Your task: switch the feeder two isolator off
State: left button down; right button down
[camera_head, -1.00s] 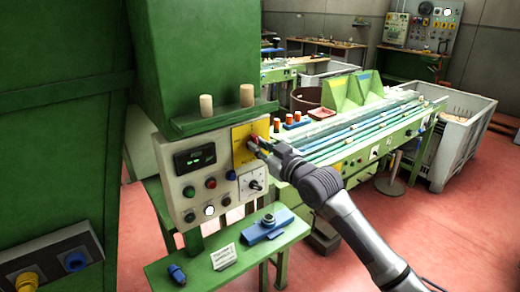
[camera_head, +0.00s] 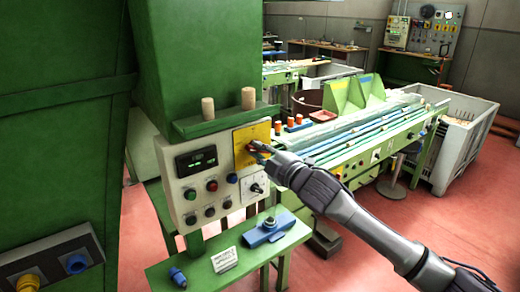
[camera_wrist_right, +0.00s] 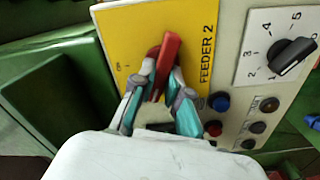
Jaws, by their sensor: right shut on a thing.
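The feeder two isolator is a red handle (camera_wrist_right: 168,60) on a yellow plate (camera_wrist_right: 125,30) lettered FEEDER 2. In the wrist view the handle points up with a slight lean right, and the lettering runs sideways along the plate's right edge. My right gripper (camera_wrist_right: 160,80) is shut on the handle, one finger on each side; the fingers hide its lower part. In the head view the yellow plate (camera_head: 243,135) is at the panel's upper right, with my right gripper (camera_head: 256,150) at its face. My left gripper is not in view.
The grey panel (camera_head: 180,188) also carries a dark display (camera_head: 196,161), several buttons and a black rotary knob (camera_head: 256,187). Two corks (camera_head: 248,98) stand on the green ledge above. Below, a green shelf (camera_head: 196,268) holds a blue clamp-like fixture (camera_head: 266,233) and a small sign (camera_head: 224,260).

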jog(key=shift+f+n+p, duration=0.15)
jog(key=shift+n+p, duration=0.4)
jog(key=shift+n, duration=1.75)
jog(key=c, duration=1.2)
grip_release()
jog(key=shift+o, duration=0.2)
jog(key=shift+s+d, duration=0.15)
jog(key=v, duration=1.1)
jog(key=shift+s, duration=0.25)
jog(key=shift+d, duration=0.1)
